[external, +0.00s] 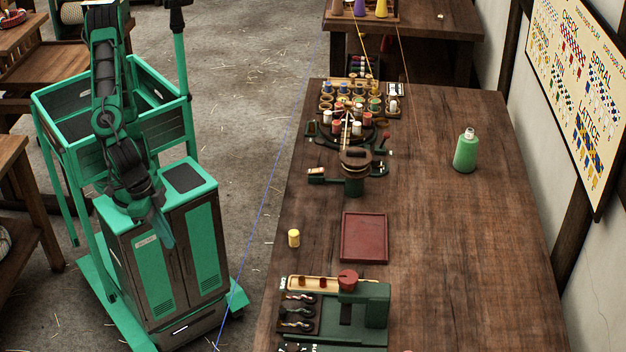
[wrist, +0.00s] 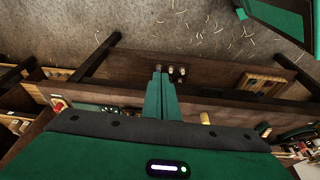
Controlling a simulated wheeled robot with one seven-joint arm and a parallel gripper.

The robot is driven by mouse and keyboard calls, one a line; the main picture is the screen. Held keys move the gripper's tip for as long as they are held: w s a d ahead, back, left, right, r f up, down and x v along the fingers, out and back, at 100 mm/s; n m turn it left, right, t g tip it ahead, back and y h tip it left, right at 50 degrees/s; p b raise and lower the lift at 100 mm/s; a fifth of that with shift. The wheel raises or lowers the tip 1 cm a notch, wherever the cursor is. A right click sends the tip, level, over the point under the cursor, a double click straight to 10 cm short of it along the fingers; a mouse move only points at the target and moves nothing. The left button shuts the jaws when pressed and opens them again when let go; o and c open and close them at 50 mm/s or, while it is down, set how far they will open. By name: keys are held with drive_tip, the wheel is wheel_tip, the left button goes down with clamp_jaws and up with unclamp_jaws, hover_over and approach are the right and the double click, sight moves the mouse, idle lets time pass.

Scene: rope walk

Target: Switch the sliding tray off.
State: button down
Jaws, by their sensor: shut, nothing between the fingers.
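My gripper (external: 166,238) hangs shut and empty beside my green cart body, left of the long table and apart from it. Its closed green fingers (wrist: 158,70) also show in the wrist view. A flat dark red tray (external: 364,260) lies on the table in the external view. Nearer the camera stands a green device (external: 376,307) with a round red knob (external: 347,280) and a pale wooden strip. A green and black fixture (external: 354,186) stands farther back. I cannot tell which of these is the sliding tray, and no switch is clear.
The brown table (external: 440,230) has free room at its right. A small yellow cylinder (external: 294,238) stands near its left edge, and a green bottle (external: 465,152) at its right. Several spools crowd its far left end. A blue line (external: 262,210) crosses beside the table.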

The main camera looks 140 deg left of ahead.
drive_tip(key=w+a+f+n+y, duration=0.2)
drive_tip(key=w+n, duration=0.4)
drive_tip(key=w, duration=0.3)
drive_tip(key=w+a+f+n+t+y, duration=0.1)
drive_tip(key=w+a+n, duration=0.3)
drive_tip(key=w, duration=0.5)
drive_tip(key=shift+a+f+n+y, duration=0.35)
drive_tip(key=shift+n+y, duration=0.25)
drive_tip(key=shift+n, duration=0.4)
drive_tip(key=shift+f, duration=0.15)
drive_tip(key=x, duration=0.3)
drive_tip(key=w+x, duration=0.1)
drive_tip(key=x, duration=0.3)
drive_tip(key=w+r+x, duration=0.1)
drive_tip(key=x, duration=0.3)
drive_tip(key=shift+w+a, duration=0.1)
drive_tip(key=shift+w, duration=0.15)
drive_tip(key=shift+w+a, duration=0.2)
drive_tip(key=shift+w, duration=0.35)
drive_tip(key=shift+w, duration=0.1)
